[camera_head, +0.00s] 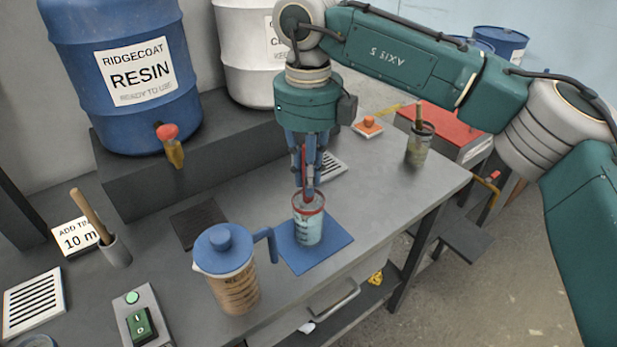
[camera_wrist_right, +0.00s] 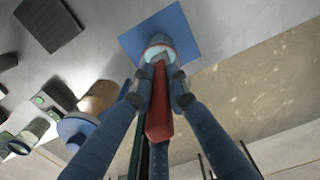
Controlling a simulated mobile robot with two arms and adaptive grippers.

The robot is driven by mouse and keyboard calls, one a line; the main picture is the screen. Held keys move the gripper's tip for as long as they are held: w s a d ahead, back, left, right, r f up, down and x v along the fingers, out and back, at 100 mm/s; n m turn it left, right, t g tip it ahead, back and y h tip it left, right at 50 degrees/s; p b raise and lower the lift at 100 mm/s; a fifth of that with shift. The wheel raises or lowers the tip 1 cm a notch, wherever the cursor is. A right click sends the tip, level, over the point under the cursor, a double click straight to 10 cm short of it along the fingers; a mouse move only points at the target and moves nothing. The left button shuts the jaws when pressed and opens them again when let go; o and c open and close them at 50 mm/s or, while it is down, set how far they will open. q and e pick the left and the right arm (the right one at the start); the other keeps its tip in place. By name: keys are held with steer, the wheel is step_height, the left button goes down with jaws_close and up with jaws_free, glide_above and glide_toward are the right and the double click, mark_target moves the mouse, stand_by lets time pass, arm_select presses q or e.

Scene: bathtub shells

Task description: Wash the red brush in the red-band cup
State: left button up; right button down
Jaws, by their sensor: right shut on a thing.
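The red-band cup (camera_head: 309,228) stands upright on a blue mat (camera_head: 330,243). It holds pale blue liquid and has a red rim band. My right gripper (camera_head: 307,188) points down right above the cup mouth, shut on the red brush (camera_head: 304,160). In the right wrist view, the red brush handle (camera_wrist_right: 158,112) lies between the fingers and lines up with the cup (camera_wrist_right: 158,42). My left gripper is not in view.
A blue-lidded jug (camera_head: 235,285) stands close left of the mat. A murky cup with another brush (camera_head: 418,150) stands at the back right. A resin drum (camera_head: 130,70) sits on a raised shelf behind. Right of the mat is clear.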

steer(key=shift+r+p, duration=2.1)
steer(key=shift+r, duration=1.2)
steer(key=shift+r+p, duration=0.75)
steer(key=shift+r, duration=0.3)
step_height(320, 180, up, 4)
steer(key=p, duration=0.3)
steer(key=shift+r, duration=0.1)
steer(key=shift+f, duration=0.2)
